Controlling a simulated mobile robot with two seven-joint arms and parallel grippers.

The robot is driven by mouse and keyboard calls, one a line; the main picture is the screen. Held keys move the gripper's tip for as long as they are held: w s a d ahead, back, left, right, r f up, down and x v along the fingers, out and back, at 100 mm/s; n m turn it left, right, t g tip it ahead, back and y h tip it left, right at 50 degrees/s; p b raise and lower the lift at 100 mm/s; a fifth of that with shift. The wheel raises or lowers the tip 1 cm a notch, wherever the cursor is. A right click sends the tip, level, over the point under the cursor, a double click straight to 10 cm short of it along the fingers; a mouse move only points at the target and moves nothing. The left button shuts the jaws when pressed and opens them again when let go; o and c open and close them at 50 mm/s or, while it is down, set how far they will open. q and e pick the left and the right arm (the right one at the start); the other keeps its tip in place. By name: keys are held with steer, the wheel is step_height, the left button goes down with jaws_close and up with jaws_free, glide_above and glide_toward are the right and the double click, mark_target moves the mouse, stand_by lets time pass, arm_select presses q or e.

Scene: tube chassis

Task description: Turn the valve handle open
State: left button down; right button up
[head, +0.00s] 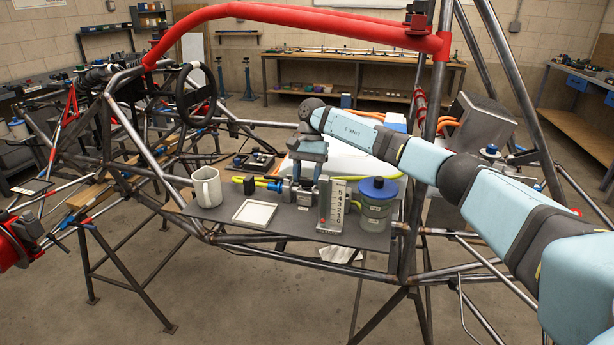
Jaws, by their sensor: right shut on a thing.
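A small valve (297,193) with a grey metal body sits on the dark shelf plate of the tube chassis, with a yellow hose (262,183) running into it from the left. My right gripper (307,172) reaches in from the right and points down over the valve. Its fingers are shut on the valve handle, which is mostly hidden between them, so I cannot tell its angle.
On the plate (237,228) stand a white mug (207,187), a white square tray (255,213), a numbered gauge block (331,207) and a blue-lidded jar (377,203). Chassis tubes (407,235) and a red padded bar (300,18) surround the area.

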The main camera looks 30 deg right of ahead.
steer(key=o, duration=0.9)
steer(key=p+v, duration=0.1)
steer(key=v, duration=1.2)
steer(key=shift+w+r, duration=0.1)
steer(key=shift+r, duration=0.3)
